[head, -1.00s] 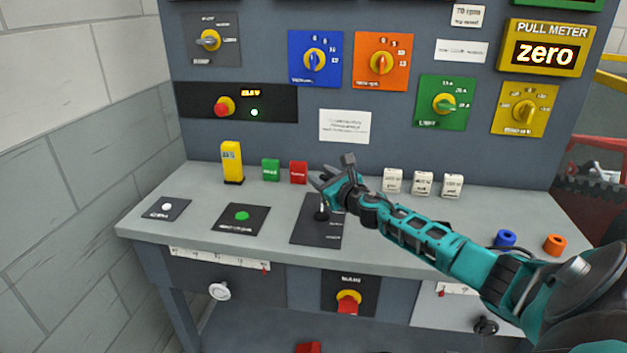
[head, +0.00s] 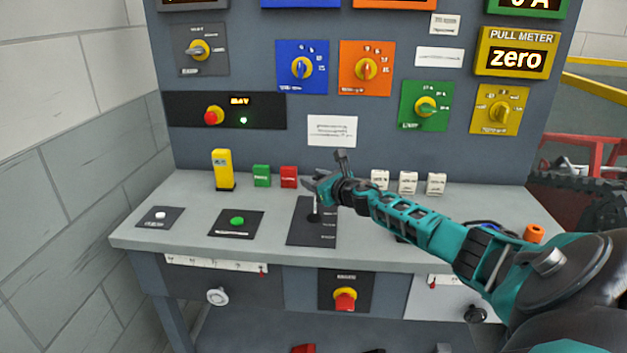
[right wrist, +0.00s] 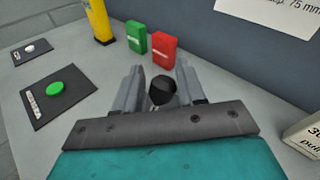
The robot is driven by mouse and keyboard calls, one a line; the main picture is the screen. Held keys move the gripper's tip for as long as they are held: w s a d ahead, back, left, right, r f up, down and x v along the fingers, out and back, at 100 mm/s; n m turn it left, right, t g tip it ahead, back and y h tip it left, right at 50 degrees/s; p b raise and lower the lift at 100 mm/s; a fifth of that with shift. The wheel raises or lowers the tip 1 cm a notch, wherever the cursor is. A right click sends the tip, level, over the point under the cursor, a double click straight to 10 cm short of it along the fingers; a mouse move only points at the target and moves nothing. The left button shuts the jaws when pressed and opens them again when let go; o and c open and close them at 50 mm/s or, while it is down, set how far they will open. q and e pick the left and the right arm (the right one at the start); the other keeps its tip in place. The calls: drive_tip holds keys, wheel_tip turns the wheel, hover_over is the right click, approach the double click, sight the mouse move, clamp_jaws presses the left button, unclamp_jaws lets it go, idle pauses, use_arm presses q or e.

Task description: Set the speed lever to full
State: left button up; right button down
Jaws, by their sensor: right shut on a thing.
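The speed lever's black plate (head: 300,236) lies in the middle of the grey desk in the head view, with small white markings along its right side. My right gripper (head: 314,188) reaches in from the right and is shut on the lever. The lever's exact setting is hard to read. My left gripper is not in view.
Red (head: 289,177) and green (head: 262,176) blocks and a yellow block (head: 223,170) stand left of the gripper. Several white blocks (head: 408,183) stand behind my forearm. A green button (head: 237,221) is left of the lever plate. The pull meter (head: 517,58) reads zero.

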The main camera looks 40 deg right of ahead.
drive_tip(key=shift+s+d+f, duration=0.1)
drive_tip(key=shift+s+f, duration=0.15)
drive_tip(key=shift+f, duration=0.45)
drive_tip(key=c, duration=1)
unclamp_jaws()
drive_tip(key=shift+c, duration=0.2)
drive_tip(key=shift+o, duration=0.8)
drive_tip(key=shift+d, duration=0.15)
drive_tip(key=shift+r, duration=0.2)
drive_tip(key=p+v, duration=0.1)
drive_tip(key=v, duration=1.2)
drive_tip(key=shift+w+f, duration=0.1)
